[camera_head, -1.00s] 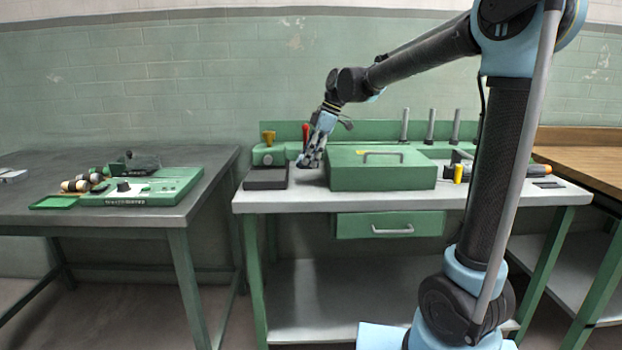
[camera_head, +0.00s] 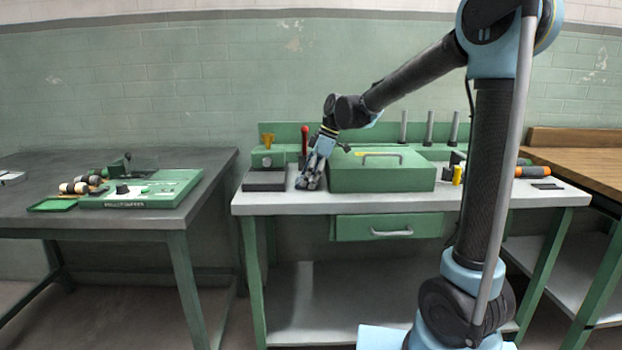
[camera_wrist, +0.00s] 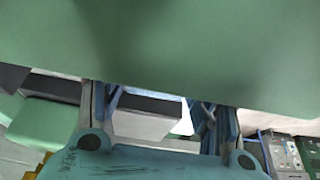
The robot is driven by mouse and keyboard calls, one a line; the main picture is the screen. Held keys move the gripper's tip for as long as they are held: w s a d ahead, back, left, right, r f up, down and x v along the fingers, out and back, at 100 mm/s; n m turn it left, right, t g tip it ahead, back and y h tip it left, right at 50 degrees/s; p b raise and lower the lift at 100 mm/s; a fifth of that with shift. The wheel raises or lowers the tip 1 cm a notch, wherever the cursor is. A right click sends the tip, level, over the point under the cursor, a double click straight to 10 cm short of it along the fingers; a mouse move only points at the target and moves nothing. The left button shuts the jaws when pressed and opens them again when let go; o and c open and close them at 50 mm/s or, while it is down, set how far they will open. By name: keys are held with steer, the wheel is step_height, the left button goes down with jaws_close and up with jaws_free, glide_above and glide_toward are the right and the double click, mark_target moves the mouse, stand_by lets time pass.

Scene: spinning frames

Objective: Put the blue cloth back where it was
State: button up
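I cannot make out the blue cloth in either view. My gripper (camera_head: 309,184) is low over the pale table top (camera_head: 285,205), at the left side of the green box (camera_head: 380,178). In the wrist view its two fingers (camera_wrist: 158,112) stand well apart, with no object clearly held between them. The green box (camera_wrist: 170,50) fills the top of the wrist view and covers the finger ends there. The box lid is shut, with a grey handle on top.
A green drawer (camera_head: 388,227) hangs shut below. A dark table (camera_head: 120,222) with a green device stands left.

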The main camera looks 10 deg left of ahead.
steer(key=o, duration=0.3)
steer(key=shift+o, duration=0.2)
steer(key=v, duration=1.2)
steer(key=shift+r, duration=0.1)
